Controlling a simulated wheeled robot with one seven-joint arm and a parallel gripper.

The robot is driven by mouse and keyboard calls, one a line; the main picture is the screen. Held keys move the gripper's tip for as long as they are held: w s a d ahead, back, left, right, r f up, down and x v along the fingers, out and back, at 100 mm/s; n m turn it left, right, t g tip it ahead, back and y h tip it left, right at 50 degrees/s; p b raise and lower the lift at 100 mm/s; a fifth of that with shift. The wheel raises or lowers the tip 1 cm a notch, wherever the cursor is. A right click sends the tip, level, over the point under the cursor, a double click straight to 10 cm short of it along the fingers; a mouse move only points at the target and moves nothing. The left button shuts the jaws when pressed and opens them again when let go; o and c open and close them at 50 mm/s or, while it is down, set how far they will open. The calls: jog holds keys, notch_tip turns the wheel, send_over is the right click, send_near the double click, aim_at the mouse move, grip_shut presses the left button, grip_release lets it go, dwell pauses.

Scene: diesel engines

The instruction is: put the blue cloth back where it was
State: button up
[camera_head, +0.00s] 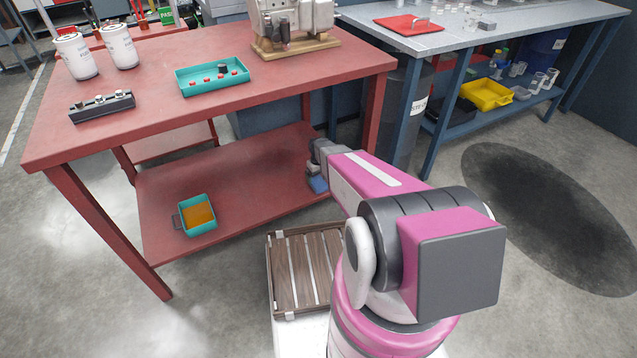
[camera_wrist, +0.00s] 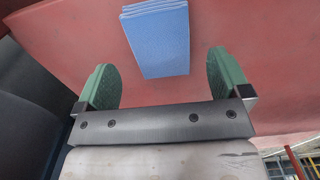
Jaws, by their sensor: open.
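The blue cloth (camera_wrist: 157,42) is folded into a flat, layered rectangle and lies on the red surface in the wrist view. In the head view it shows as a small blue patch (camera_head: 318,185) at the right end of the red table's lower shelf (camera_head: 160,225), partly hidden by my gripper. My gripper (camera_wrist: 160,75) is open, with green finger pads to the left and right of the cloth's near end. Clear gaps show between each pad and the cloth, and nothing is held. In the head view my gripper (camera_head: 313,170) is low, by the shelf's right end.
A teal bin with orange contents (camera_head: 197,213) stands on the lower shelf. A slatted wooden tray (camera_head: 297,270) is beside my arm. The red tabletop (camera_head: 160,60) overhangs the shelf, and a table leg (camera_head: 374,110) stands near my gripper. The shelf's middle is clear.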

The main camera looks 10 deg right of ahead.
aim_at(319, 183)
notch_tip(319, 183, up, 8)
jog(key=f, duration=0.1)
jog(key=s+r+m, duration=0.3)
jog(key=s+r, duration=1.6)
jog(key=s, duration=0.2)
jog(key=shift+m, duration=0.3)
